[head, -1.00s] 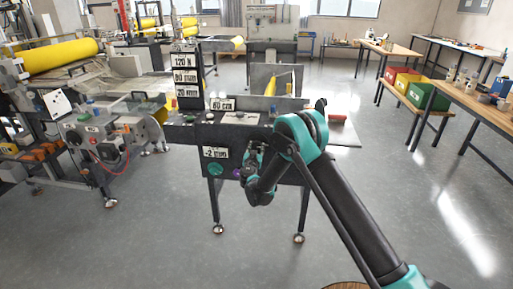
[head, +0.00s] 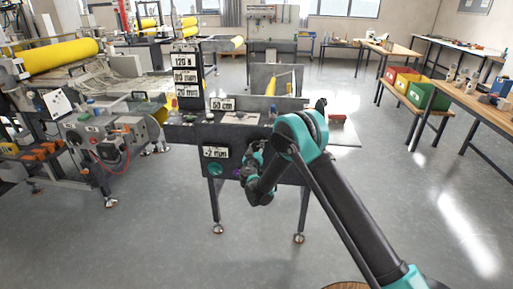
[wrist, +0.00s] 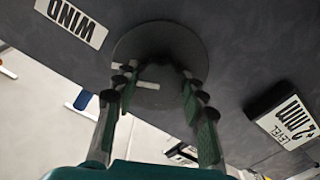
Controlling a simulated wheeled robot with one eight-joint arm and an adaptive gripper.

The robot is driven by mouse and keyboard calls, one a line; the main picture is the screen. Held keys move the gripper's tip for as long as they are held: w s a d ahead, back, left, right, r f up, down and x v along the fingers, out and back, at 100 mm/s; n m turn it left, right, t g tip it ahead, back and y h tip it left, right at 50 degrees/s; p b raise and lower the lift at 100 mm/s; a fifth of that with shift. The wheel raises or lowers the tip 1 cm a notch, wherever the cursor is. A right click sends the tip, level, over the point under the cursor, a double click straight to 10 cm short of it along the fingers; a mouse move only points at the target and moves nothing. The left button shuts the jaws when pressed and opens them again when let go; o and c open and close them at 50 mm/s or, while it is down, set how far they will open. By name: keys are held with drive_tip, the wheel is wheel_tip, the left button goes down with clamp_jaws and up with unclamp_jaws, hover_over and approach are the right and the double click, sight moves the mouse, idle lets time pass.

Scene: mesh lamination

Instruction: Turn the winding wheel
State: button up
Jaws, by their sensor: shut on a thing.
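The winding wheel shows in the wrist view as a dark round disc (wrist: 150,42) on the grey panel, next to an upside-down WIND label (wrist: 72,22). A short pale mark lies across its lower part. My gripper (wrist: 158,76) has its fingers on both sides of the wheel's dark middle and is shut on it. The exact contact is in shadow. In the head view my gripper (head: 250,165) is at the front panel of the dark machine table (head: 190,134), and it hides the wheel there.
A 2 mm level sign (wrist: 288,120) sticks out beside the wheel, right of my fingers in the wrist view. A teal knob (head: 215,169) is left of my gripper. A machine with a yellow roll (head: 60,55) stands at left. Open floor (head: 400,200) lies at right.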

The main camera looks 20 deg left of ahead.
drive_tip(key=n, duration=1.2)
drive_tip(key=shift+n, duration=0.4)
idle(0.3)
drive_tip(key=o, duration=1.2)
drive_tip(key=shift+s, duration=0.15)
drive_tip(key=v, duration=1.1)
drive_tip(key=shift+s+f, duration=0.1)
drive_tip(key=shift+s, duration=0.25)
drive_tip(key=shift+d, duration=0.1)
